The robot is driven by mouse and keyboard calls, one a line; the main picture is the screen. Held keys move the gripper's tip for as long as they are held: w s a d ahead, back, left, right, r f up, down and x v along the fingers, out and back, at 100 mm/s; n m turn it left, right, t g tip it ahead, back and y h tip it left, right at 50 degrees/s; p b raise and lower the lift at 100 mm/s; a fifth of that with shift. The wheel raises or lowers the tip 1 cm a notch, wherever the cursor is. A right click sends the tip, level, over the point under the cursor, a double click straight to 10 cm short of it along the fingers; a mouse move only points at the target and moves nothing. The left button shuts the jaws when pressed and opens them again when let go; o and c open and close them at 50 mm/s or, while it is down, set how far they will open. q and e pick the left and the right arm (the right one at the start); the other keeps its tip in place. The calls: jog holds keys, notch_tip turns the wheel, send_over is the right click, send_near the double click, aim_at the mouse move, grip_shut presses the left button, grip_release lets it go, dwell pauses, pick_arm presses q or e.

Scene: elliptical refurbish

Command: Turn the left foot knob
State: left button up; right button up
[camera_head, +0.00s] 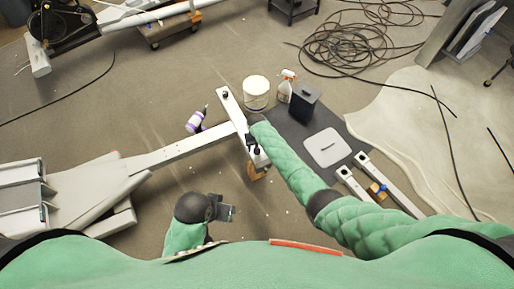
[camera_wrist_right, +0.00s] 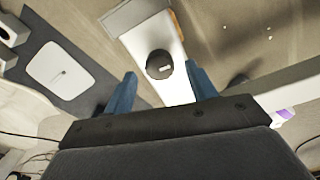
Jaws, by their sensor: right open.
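A white crossbar (camera_head: 230,108) forms the foot of the elliptical on the floor. In the right wrist view, a round black knob (camera_wrist_right: 159,64) sits on the white bar (camera_wrist_right: 172,88). My right gripper (camera_wrist_right: 162,74) is open, with a blue finger on either side of the knob, and I see no contact. In the head view my right gripper (camera_head: 252,147) is over the near part of the crossbar, and the arm partly hides it. A dark spot (camera_head: 225,95) marks the crossbar's far end. My left gripper (camera_head: 227,212) hangs below and left of the crossbar, apart from it; its jaw opening is unclear.
A white bucket (camera_head: 256,92), a spray bottle (camera_head: 287,86) and a dark box (camera_head: 304,102) stand beyond the crossbar. A purple-labelled bottle (camera_head: 195,121) lies to its left. A dark mat (camera_head: 290,130) with a white panel (camera_head: 327,147) lies right. Cables (camera_head: 350,45) coil behind.

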notch_tip(320, 180, up, 5)
jog(key=shift+r, duration=0.6)
pick_arm(q)
jog(key=shift+s+a+r, duration=0.1)
jog(key=shift+a+r, duration=0.2)
jog(key=shift+a, duration=0.1)
jog(key=shift+d+r, duration=0.1)
